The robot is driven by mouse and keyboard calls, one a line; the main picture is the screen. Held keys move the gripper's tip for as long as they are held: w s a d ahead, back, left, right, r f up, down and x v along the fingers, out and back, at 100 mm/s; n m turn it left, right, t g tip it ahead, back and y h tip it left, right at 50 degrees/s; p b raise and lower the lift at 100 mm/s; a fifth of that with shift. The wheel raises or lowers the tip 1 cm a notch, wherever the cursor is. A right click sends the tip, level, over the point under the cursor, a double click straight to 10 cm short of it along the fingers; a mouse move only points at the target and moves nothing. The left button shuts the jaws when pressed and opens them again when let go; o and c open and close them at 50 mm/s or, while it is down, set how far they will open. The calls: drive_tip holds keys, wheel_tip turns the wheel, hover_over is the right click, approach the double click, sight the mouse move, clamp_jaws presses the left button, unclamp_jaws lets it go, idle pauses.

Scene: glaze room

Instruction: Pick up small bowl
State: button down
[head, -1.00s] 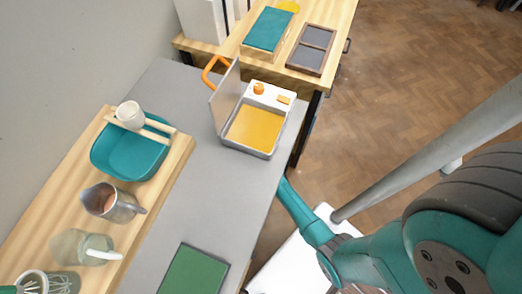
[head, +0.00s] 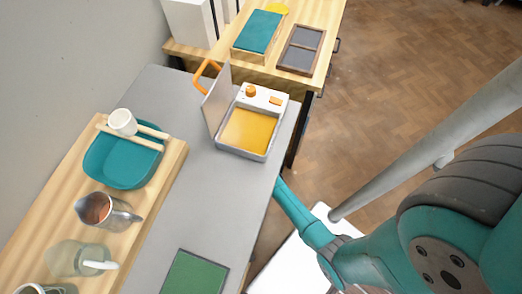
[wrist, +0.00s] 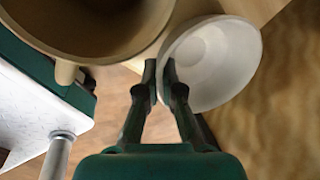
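The small bowl (wrist: 218,62) is white and round and shows in the wrist view, right of centre, with its hollow facing the camera. My gripper (wrist: 159,78) reaches up from the bottom of that view. Its two dark fingertips are close together at the bowl's left rim, with the right one over the bowl and the left one just outside. They look closed on the rim, though the contact is partly hidden. A larger beige bowl (wrist: 95,35) is close by at the upper left. My gripper does not show in the head view.
A metal pitcher (head: 94,208) and a glass jug (head: 70,258) stand nearer. A yellow-bottomed tray (head: 250,131) is on the grey table.

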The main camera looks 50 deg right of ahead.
drive_tip(key=shift+w+v, duration=0.2)
drive_tip(key=shift+v, duration=0.85)
drive_tip(key=s+d, duration=0.3)
drive_tip(key=s, duration=1.4)
drive_tip(key=shift+s, duration=0.4)
drive_tip(key=shift+r, duration=0.1)
